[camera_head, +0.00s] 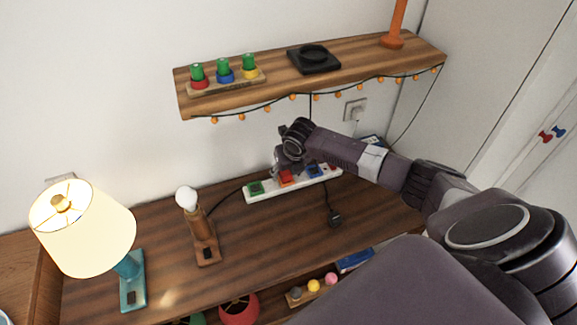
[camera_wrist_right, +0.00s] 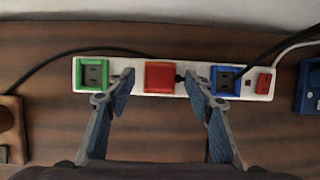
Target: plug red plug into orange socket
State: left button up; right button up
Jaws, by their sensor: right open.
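A white power strip (camera_head: 262,192) lies on the wooden desk; it also shows in the wrist view (camera_wrist_right: 260,94). It has a green socket (camera_wrist_right: 93,73) at left and a blue socket (camera_wrist_right: 226,80) at right. Between them a square red plug (camera_wrist_right: 160,77) sits on the strip, with a thin orange-red rim; the orange socket under it is hidden, and I cannot tell how deep the plug sits. My right gripper (camera_head: 286,160) is open over the strip, its fingertips on either side of the red plug with gaps. My left gripper is not in view.
A red switch (camera_wrist_right: 264,83) is at the strip's right end. A black cord end (camera_head: 335,218) lies on the desk. A bulb lamp (camera_head: 189,199) and a shaded lamp (camera_head: 84,228) stand at left. A wall shelf (camera_head: 280,88) with hanging lights juts out above my arm.

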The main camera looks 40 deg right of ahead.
jog(key=v, duration=1.1)
jog(key=shift+s, duration=0.2)
jog(key=shift+r, duration=0.1)
